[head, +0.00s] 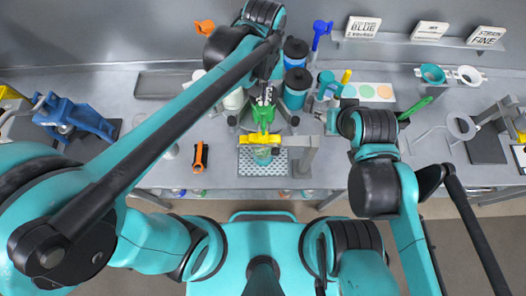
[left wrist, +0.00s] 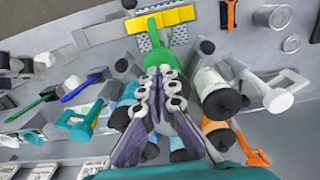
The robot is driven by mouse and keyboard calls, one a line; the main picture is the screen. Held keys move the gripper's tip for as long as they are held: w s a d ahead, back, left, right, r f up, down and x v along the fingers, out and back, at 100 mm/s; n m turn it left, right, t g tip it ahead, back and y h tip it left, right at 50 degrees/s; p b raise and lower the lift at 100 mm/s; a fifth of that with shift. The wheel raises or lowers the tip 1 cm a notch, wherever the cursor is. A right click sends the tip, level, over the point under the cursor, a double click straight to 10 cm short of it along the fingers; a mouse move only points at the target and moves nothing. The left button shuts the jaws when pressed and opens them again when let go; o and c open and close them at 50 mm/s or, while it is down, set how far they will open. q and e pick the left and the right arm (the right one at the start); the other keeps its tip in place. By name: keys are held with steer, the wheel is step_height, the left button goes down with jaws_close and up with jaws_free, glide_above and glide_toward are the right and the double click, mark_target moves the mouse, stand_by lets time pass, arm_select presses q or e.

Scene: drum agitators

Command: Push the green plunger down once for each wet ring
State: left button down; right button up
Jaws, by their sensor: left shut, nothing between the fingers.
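The green plunger (head: 263,114) stands above a yellow bar (head: 260,138) of a small press-like stand at the middle of the bench. In the left wrist view the green plunger (left wrist: 155,52) lies just beyond my fingertips, with the yellow bar (left wrist: 168,20) behind it. My left gripper (head: 266,99) is shut and empty, right by the plunger's top; I cannot tell whether it touches. Its closed fingers also show in the left wrist view (left wrist: 162,75). My right gripper (head: 324,117) is partly hidden by its arm. I cannot make out any wet rings.
A perforated plate (head: 248,166) lies below the yellow bar. Dark-capped blue bottles (head: 297,88) stand close to the right of the plunger. A card with coloured dots (head: 367,91) lies behind. An orange-and-black tool (head: 200,157) is at the left. A blue device (head: 75,118) stands further left.

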arm_select(q)
step_height(320, 180, up, 6)
steer(key=p, duration=0.3)
steer(key=shift+f+p, duration=0.15)
steer(key=shift+p, duration=0.2)
